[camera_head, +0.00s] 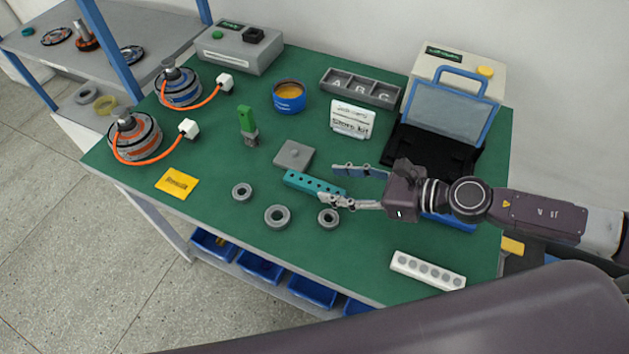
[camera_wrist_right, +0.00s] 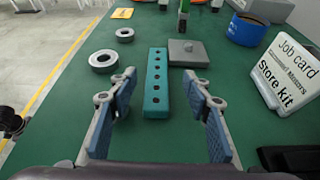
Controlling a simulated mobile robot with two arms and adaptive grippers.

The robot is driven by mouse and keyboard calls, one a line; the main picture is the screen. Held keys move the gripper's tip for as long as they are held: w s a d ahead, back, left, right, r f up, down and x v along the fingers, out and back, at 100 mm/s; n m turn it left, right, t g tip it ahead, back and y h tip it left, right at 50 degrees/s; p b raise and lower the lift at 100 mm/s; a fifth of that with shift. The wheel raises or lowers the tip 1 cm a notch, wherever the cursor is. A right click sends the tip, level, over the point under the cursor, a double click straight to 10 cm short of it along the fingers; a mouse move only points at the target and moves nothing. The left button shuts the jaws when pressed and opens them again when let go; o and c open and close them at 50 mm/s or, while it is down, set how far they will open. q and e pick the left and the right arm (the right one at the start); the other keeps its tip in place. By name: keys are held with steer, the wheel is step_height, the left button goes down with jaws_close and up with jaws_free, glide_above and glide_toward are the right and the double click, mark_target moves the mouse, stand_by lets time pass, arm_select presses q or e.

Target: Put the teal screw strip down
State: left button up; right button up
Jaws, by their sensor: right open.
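The teal screw strip (camera_head: 313,184) is a long bar with a row of dark holes, lying on the green table mat. In the right wrist view the strip (camera_wrist_right: 156,84) lies ahead of and between the two fingers, with a gap to each. My right gripper (camera_head: 340,184) is open at the right end of the strip; it also shows in the right wrist view (camera_wrist_right: 161,92) with its blue pads apart and nothing between them touching. My left gripper is not in view.
Bearing rings (camera_head: 277,216) lie in front of the strip and a grey square plate (camera_head: 294,155) behind it. A white strip (camera_head: 428,270) lies at the front right. A job card (camera_head: 352,119) and an open black case (camera_head: 433,150) stand behind. The front middle of the mat is clear.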

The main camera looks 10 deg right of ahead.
mark_target(315, 184)
steer(key=shift+p+x, duration=1.35)
steer(key=shift+x, duration=1.35)
steer(key=shift+a+f, duration=0.35)
jaws_close()
